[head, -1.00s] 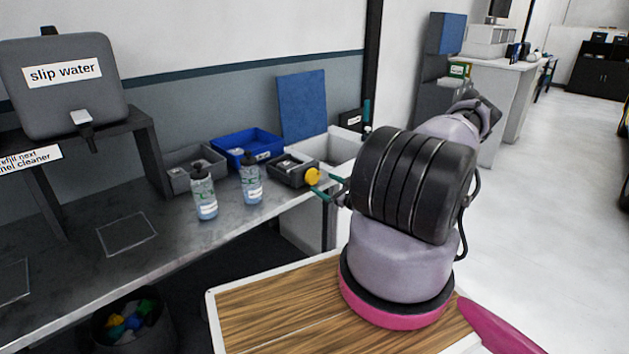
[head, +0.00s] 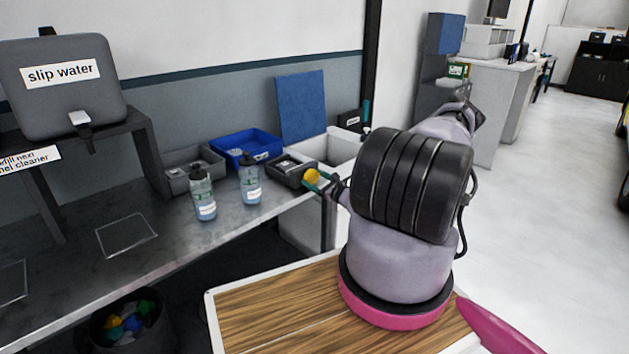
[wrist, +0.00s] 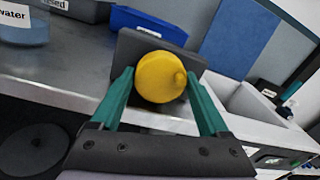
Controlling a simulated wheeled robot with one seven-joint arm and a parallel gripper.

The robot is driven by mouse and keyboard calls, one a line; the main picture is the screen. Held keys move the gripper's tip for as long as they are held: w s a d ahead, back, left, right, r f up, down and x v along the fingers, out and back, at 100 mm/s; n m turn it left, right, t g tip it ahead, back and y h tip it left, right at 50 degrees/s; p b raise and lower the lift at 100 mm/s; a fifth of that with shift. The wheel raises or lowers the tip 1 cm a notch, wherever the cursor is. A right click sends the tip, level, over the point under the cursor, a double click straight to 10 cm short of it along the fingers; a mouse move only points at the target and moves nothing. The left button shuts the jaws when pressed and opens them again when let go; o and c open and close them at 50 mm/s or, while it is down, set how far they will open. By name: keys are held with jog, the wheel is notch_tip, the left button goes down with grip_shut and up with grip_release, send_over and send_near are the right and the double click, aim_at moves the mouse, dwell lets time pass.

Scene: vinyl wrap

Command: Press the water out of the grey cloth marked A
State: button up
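I see no grey cloth marked A in either view. A yellow round knob-like thing (head: 311,177) stands at the bench's front edge, before a small dark box (head: 291,170). In the wrist view the yellow thing (wrist: 160,77) fills the space between my green fingertips, with the dark box (wrist: 128,50) behind it. My gripper (head: 318,180) has its fingers apart, one on each side of the yellow thing. Whether they touch it cannot be told. It also shows in the wrist view (wrist: 160,85). The inside of the box is too small to make out.
A blue tray (head: 270,143) and a grey tray (head: 177,178) stand behind two bottles (head: 203,194) (head: 250,180). A white basin (head: 343,146) is at the right end. A slip water tank (head: 62,95) stands left.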

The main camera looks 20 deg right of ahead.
jog(key=shift+m, duration=0.3)
jog(key=m, duration=0.4)
jog(key=shift+r, duration=0.1)
jog(key=m, duration=0.5)
jog(key=shift+d+m+g, duration=0.15)
jog(key=shift+m+g, duration=0.15)
jog(key=shift+m, duration=0.1)
dwell(0.4)
jog(key=o, duration=1.2)
jog(key=shift+o, duration=0.2)
jog(key=v, duration=1)
jog(key=shift+s+d, duration=0.15)
jog(key=shift+s, duration=0.2)
